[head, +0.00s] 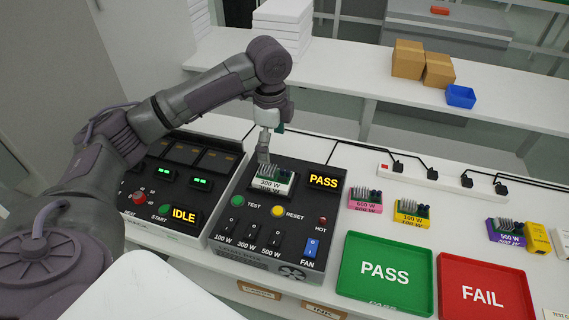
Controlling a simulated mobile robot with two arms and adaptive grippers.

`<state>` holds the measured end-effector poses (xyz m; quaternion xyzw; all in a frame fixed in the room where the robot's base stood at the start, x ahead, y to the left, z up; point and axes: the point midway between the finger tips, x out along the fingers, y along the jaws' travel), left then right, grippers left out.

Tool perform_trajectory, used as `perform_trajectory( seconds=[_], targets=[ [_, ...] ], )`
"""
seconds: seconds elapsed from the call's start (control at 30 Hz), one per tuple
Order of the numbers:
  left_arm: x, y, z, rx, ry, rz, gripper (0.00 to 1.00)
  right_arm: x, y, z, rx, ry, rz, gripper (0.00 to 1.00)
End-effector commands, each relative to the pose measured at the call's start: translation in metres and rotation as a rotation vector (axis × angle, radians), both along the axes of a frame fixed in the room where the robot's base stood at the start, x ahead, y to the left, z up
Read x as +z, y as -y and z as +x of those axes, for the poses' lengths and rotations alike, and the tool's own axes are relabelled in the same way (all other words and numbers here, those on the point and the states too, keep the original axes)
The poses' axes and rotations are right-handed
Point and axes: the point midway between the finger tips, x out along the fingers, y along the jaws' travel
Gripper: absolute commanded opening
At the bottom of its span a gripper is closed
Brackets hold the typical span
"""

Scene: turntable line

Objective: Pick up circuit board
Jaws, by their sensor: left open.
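A circuit board (270,182) with a white base marked 300 W and grey fins sits on top of the dark test station (245,215), whose display reads PASS. My left gripper (264,157) points down just above the board's left part. It is open, and whether its fingers touch the board is hard to tell. Other boards stand on the table to the right: a pink one (365,204), a yellow one (411,216) marked 100 W and a purple one (505,235). My right gripper is out of view.
A green PASS tray (344,283) and a red FAIL tray (443,300) lie at the front right, both empty. A second dark station (165,215) reading IDLE is at the left. A power strip (432,172) with cables runs behind the boards.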

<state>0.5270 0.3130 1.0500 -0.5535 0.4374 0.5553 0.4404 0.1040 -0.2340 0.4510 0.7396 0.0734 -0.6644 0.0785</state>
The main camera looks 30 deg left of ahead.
Motion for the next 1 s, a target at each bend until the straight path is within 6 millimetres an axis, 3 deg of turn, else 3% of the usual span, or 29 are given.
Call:
perform_trajectory(
  seconds=[0.07,0.17,0.5,0.87,1.0],
  targets=[
    [0.013,-0.012,0.002,0.006,-0.005,0.000,1.00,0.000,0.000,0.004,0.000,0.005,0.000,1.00],
    [0.016,-0.016,0.002,0.006,-0.011,-0.004,1.00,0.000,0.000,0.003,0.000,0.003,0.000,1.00],
    [-0.043,-0.016,0.001,0.005,-0.014,-0.005,1.00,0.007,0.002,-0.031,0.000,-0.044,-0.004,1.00],
    [-0.076,-0.013,0.004,0.005,-0.011,-0.005,1.00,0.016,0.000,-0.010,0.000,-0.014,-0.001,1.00],
    [-0.097,-0.010,0.006,0.006,-0.013,-0.005,1.00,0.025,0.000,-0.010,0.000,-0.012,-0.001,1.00]
  ],
)
